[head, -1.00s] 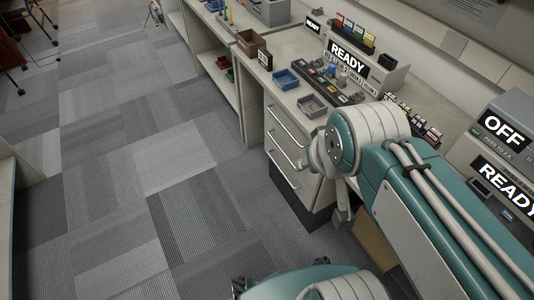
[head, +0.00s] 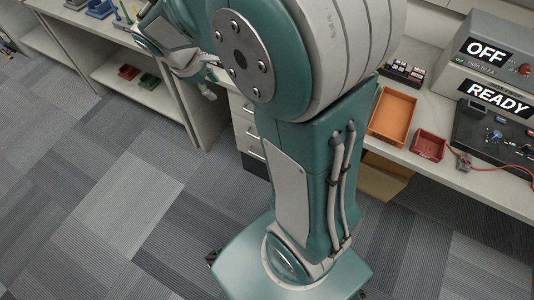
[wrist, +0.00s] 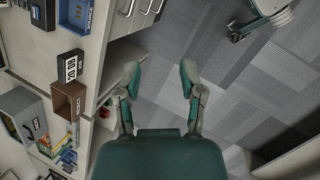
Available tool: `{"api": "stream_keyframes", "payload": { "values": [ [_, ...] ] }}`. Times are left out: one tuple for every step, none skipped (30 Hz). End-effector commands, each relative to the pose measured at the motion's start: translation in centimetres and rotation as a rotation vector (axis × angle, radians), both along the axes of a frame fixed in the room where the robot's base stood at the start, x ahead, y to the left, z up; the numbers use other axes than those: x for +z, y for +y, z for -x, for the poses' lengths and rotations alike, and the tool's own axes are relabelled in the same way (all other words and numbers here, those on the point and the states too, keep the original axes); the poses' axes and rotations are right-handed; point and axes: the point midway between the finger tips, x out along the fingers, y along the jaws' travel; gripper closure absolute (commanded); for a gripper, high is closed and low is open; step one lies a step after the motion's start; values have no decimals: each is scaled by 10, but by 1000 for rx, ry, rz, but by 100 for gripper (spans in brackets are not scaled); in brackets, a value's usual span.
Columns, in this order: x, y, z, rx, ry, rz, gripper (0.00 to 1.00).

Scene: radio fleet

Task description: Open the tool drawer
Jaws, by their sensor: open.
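The drawer unit (head: 246,133) is pale with stacked drawers and bar handles. In the head view my arm hides much of its front, and the visible fronts look closed. In the wrist view its handles (wrist: 148,8) show at the top edge, ahead of my fingers and apart from them. I cannot tell which drawer is the tool drawer. My gripper (wrist: 159,82) is open and empty, its two fingers spread over the floor in that view. In the head view it (head: 204,82) is partly visible, left of the drawers and near the open shelf.
An open shelf holds a red bin (head: 128,72) and a green bin (head: 149,82). A brown box (wrist: 68,100) and a blue tray (wrist: 76,14) stand on the counter. An orange tray (head: 393,116) and red tray (head: 428,146) sit at the right. The carpet (head: 90,180) is clear.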

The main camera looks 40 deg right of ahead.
Motion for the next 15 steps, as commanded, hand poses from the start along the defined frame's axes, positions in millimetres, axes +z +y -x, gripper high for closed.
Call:
{"api": "stream_keyframes", "payload": {
  "values": [
    [-15,-3,-11,48,56,27,49],
    [-22,-5,-17,78,87,43,49],
    [-32,-8,-25,118,128,63,49],
    [-40,-10,-30,148,159,78,49],
    [-48,-12,-35,178,191,94,49],
    [-59,-14,-43,217,232,112,49],
    [-67,-15,-47,248,263,126,49],
    [-76,-17,-52,278,296,140,49],
    [-88,-19,-59,317,340,158,49],
    [-97,-20,-63,347,372,171,49],
    [-107,-21,-68,378,404,184,49],
    [-120,-22,-73,417,449,201,49],
    [-130,-23,-76,447,483,214,49],
    [-140,-23,-80,476,515,225,49],
    [-153,-25,-84,517,560,239,49]
  ]
}}
